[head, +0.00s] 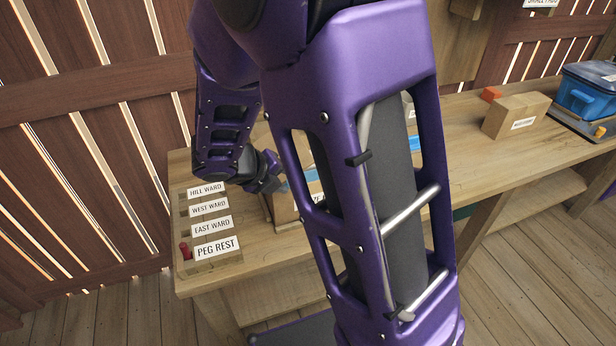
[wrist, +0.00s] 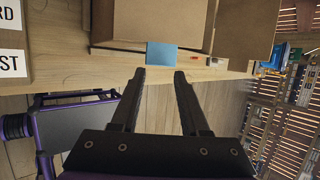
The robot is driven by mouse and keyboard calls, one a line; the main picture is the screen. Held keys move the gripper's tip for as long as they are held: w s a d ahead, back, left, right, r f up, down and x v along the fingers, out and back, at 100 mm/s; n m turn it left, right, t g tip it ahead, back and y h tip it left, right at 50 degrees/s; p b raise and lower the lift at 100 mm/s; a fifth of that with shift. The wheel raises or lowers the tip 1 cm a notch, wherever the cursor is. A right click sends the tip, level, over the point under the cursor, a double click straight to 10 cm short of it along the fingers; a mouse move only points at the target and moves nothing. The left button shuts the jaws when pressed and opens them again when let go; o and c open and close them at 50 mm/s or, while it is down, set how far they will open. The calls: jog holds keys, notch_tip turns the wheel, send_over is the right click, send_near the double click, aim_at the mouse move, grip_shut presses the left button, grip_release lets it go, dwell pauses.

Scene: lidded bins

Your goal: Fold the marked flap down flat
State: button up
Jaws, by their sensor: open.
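A cardboard box (wrist: 150,20) fills the top middle of the wrist view. A blue patch (wrist: 162,55) shows at its near edge, apparently the mark on a flap; the flap's angle is hard to tell. Another cardboard panel (wrist: 245,28) spreads out at the right of the box. My gripper (wrist: 158,74) is open and empty, its two dark fingers pointing at the blue patch with a small gap in the picture; contact cannot be told.
A peg board (head: 212,265) with ward labels and a red peg (head: 186,252) stands at the table's left end. Bare tabletop (head: 460,145) lies between.

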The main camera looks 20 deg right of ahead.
jog(key=r, duration=0.1)
jog(key=s+r, duration=0.1)
jog(key=r, duration=0.1)
jog(key=s+r, duration=0.1)
jog(key=shift+s+a+r, duration=0.1)
jog(key=shift+a+r, duration=0.2)
jog(key=shift+r, duration=0.05)
dwell(0.3)
jog(key=shift+c, duration=0.2)
